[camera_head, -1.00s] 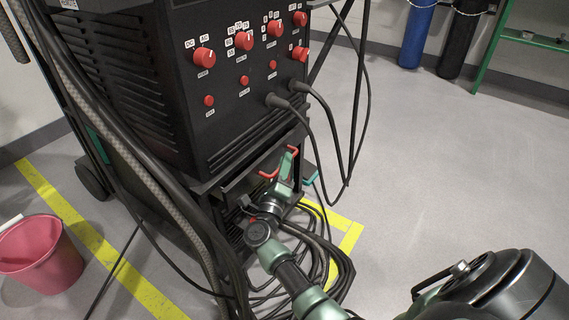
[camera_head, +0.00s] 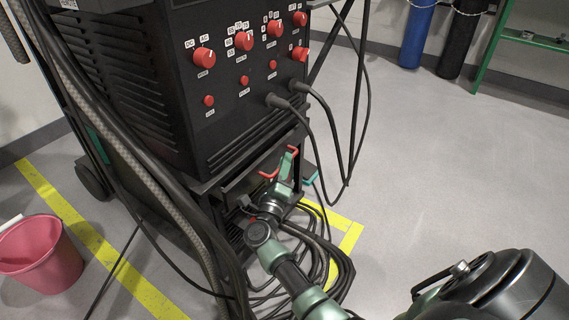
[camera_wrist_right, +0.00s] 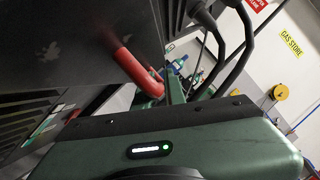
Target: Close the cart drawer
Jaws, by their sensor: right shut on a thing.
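The cart (camera_head: 207,205) stands at the left of centre with a black welding machine (camera_head: 232,118) on top. Its drawer is a dark shape just under the machine, mostly hidden by shadow and my arm. A red handle (camera_head: 268,174) shows at the drawer's front; it also shows large in the right wrist view (camera_wrist_right: 130,68). My right gripper (camera_head: 284,170) is at the handle and shut on it; its fingertips are hard to make out. How far the drawer stands out cannot be told clearly. My left gripper is not in view.
Black cables (camera_head: 325,262) lie coiled on the floor beside the cart, and others hang from the machine's front. A pink bucket (camera_head: 40,258) stands at the left. Yellow floor tape (camera_head: 345,228) runs near the cart. The floor at the right is clear.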

